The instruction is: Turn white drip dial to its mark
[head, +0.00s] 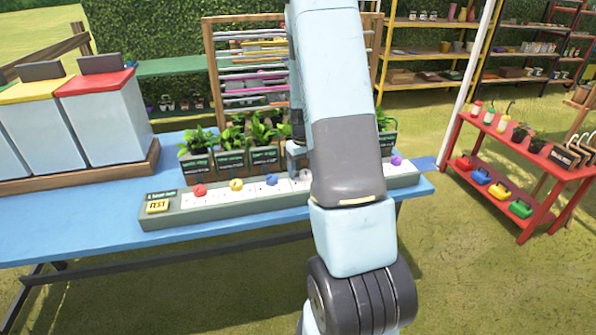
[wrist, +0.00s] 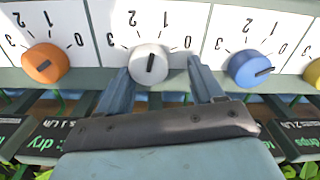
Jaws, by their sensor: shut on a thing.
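The white dial (wrist: 149,64) sits on a panel (wrist: 205,8) with a scale from 0 to 3, shown upside down in the wrist view. Its dark pointer line stands nearly upright in the picture, roughly between the 1 and the 2. My gripper (wrist: 157,68) has one finger on each side of the white dial and is shut on it. In the head view my arm hides most of the gripper (head: 296,160) and part of the white dial (head: 306,174). I cannot make out a separate target mark.
An orange dial (wrist: 45,63) and a blue dial (wrist: 250,68) flank the white one. Potted plants (head: 264,155) stand behind the panel on the blue table (head: 70,225). A yellow TEST button (head: 157,206) is at the panel's left end. A red rack (head: 465,135) stands right.

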